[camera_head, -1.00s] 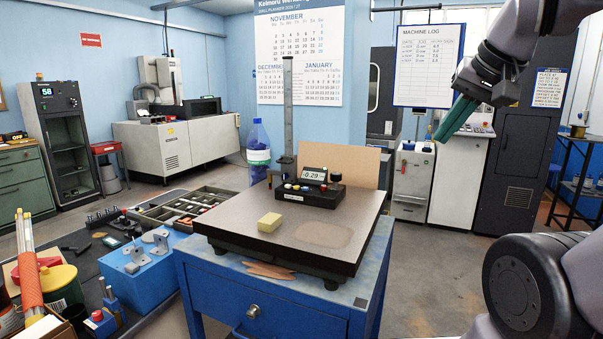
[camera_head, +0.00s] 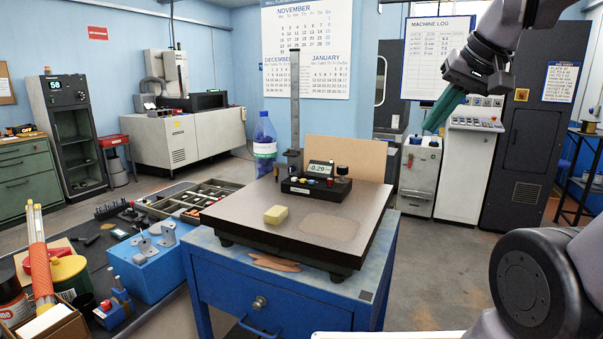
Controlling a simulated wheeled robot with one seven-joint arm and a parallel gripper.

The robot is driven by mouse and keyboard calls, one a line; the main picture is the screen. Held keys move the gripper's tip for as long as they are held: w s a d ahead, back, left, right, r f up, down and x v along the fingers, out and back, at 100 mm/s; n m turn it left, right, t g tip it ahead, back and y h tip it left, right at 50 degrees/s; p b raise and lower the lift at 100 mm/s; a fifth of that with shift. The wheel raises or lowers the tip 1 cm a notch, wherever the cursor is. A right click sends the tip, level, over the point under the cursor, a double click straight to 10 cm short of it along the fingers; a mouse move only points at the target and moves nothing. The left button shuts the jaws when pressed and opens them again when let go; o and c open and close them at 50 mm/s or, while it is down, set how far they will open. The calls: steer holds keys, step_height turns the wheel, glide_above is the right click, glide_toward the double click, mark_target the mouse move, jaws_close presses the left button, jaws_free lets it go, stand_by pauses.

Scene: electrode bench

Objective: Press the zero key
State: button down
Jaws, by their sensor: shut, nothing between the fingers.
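A black height gauge base (camera_head: 316,189) stands on the dark surface plate near its back edge. Its small display (camera_head: 320,169) reads -0.29, and several coloured keys sit below it; which one is the zero key is too small to read. A tall grey column (camera_head: 295,95) rises behind its left end. My gripper (camera_head: 437,124) has green fingers, hangs at the upper right, well above and to the right of the gauge, and touches nothing. It is shut and empty.
The surface plate (camera_head: 262,228) rests on a blue cabinet (camera_head: 290,290). The air between my gripper and the gauge is clear.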

steer(key=w+a+f+n+g+y, duration=0.2)
steer(key=w+a+f+n+y, duration=0.1)
steer(key=w+a+n, duration=0.75)
steer(key=n+g+y, duration=0.1)
steer(key=n+y, duration=0.1)
steer(key=n, duration=0.3)
glide_toward(294, 179)
step_height(294, 179, up, 3)
steer(key=d, duration=0.2)
steer(key=shift+w+m, duration=0.1)
steer(key=shift+m, duration=0.15)
steer(key=x, duration=1)
